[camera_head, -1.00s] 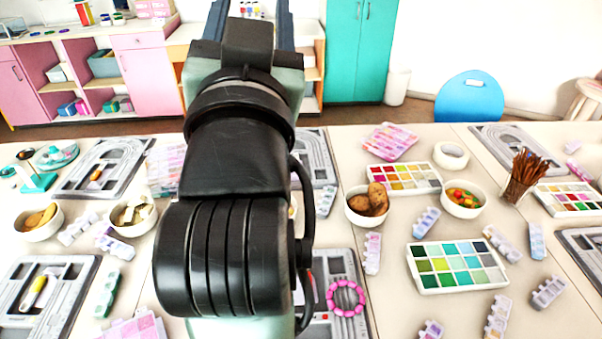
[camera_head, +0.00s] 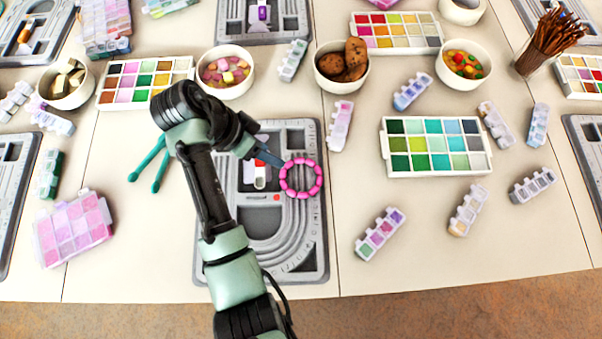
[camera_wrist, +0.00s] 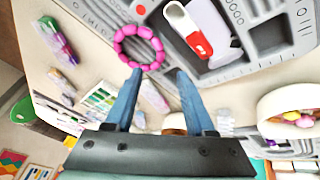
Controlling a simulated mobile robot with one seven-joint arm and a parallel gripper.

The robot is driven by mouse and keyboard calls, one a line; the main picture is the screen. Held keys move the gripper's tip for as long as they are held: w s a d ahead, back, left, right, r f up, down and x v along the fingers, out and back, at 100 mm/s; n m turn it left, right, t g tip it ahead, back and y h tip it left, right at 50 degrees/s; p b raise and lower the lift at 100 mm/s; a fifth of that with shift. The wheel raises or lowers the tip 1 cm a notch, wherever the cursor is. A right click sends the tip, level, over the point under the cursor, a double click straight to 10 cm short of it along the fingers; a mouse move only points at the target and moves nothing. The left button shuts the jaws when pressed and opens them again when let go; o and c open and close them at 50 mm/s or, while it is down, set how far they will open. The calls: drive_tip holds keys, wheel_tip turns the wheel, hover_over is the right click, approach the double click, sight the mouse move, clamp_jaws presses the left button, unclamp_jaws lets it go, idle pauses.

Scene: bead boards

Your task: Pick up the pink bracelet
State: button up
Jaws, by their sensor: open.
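The pink bracelet (camera_head: 319,178) is a ring of beads lying on the right side of the grey bead board (camera_head: 312,262). It also shows in the wrist view (camera_wrist: 158,46), just beyond my fingertips and a little left of the line between them. My gripper (camera_head: 281,163) is at the bracelet's upper left edge in the head view. In the wrist view my gripper (camera_wrist: 158,73) has its two blue fingers spread apart with nothing between them. I cannot tell how high the fingertips are above the board.
A red-and-white tool (camera_head: 260,176) lies in the board's recess, left of the bracelet. Bowls with cookies (camera_head: 343,68) and pink and yellow pieces (camera_head: 226,73) stand behind. A green-blue palette (camera_head: 436,146) is to the right.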

sight(286, 165)
drive_tip(key=x, duration=0.7)
drive_tip(key=shift+s+a+f, duration=0.1)
drive_tip(key=shift+f, duration=0.15)
drive_tip(key=shift+c, duration=0.3)
clamp_jaws()
